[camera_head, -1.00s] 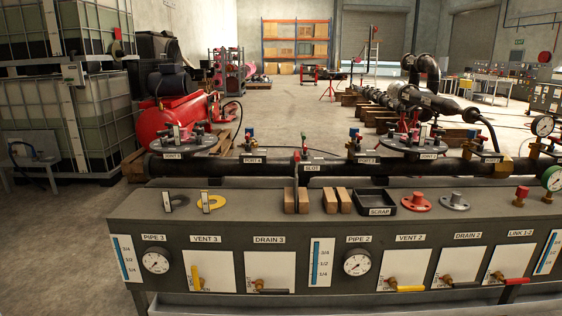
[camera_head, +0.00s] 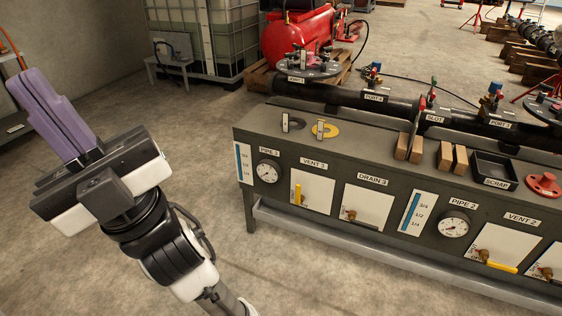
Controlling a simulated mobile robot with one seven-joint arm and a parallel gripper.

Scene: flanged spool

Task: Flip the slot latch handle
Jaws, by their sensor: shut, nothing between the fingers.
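The slot fitting stands on the black pipe (camera_head: 340,95) at the right of the head view, marked by a white SLOT label (camera_head: 435,118). A small red part (camera_head: 423,103) stands upright beside the label, and a thin green-topped piece (camera_head: 434,81) rises behind it. They are too small to tell which is the latch handle or how it is set. My gripper (camera_head: 24,80) is at the far left, with its purple fingers shut and empty, pointing up and left. It is well apart from the slot fitting.
The grey bench (camera_head: 258,125) below the pipe carries wooden blocks (camera_head: 409,146), a black SCRAP tray (camera_head: 513,170), a yellow ring (camera_head: 325,130) and a red flange (camera_head: 543,184). Gauges and valve handles line its front. Bare floor lies between my arm and the bench.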

